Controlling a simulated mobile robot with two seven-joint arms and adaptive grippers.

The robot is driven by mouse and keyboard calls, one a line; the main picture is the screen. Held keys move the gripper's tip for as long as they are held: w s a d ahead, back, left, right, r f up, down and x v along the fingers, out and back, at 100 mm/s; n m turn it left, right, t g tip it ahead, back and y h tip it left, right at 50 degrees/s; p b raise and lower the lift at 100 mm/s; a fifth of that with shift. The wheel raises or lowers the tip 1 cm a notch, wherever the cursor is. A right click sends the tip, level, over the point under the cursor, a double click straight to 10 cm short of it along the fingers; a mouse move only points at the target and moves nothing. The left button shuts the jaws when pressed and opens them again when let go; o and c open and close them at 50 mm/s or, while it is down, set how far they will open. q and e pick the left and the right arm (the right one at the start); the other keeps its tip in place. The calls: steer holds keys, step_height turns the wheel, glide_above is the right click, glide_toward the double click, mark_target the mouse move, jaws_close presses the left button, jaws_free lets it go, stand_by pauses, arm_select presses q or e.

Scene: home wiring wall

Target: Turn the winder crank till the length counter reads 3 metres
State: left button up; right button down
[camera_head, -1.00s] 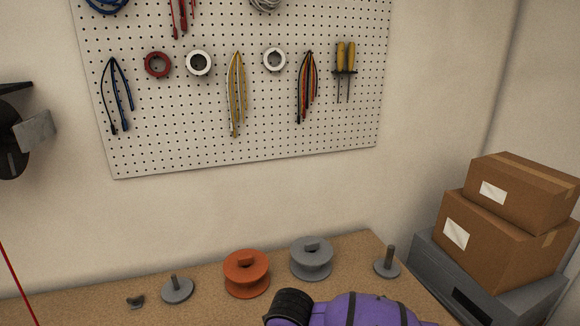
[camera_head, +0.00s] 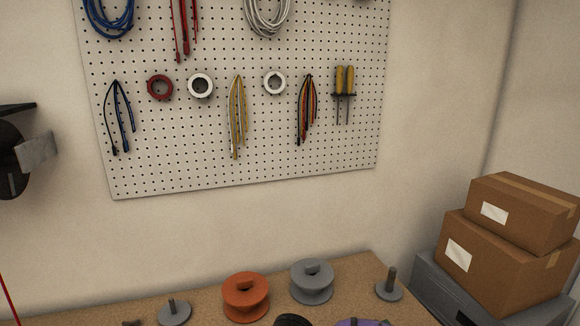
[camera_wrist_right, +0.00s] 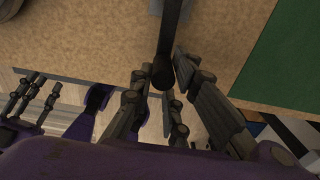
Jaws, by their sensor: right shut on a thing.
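In the right wrist view, a dark rod with a rounded end, apparently the crank handle (camera_wrist_right: 166,45), comes in from the top middle. The fingers of my right gripper (camera_wrist_right: 160,73) lie on both sides of its end and are shut on it. Dark jointed finger links, apparently my left gripper (camera_wrist_right: 22,98), show at the left edge of the right wrist view; their opening cannot be made out. The winder body and the length counter are not recognisable in either view.
An orange spool (camera_head: 246,298), a grey spool (camera_head: 311,281) and grey discs with pegs (camera_head: 389,287) stand on the bench. A pegboard (camera_head: 180,130) hangs above. Boxes (camera_head: 500,255) are stacked at the right. A green surface (camera_wrist_right: 285,60) shows in the wrist view.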

steer(key=shift+a, duration=0.1)
stand_by(0.3)
steer(key=shift+s+a, duration=0.2)
steer(key=shift+a, duration=0.85)
steer(key=shift+w+a, duration=0.1)
steer(key=shift+a, duration=0.75)
steer(key=c, duration=1.6)
jaws_free()
steer(key=shift+a, duration=0.1)
steer(key=shift+r, duration=0.15)
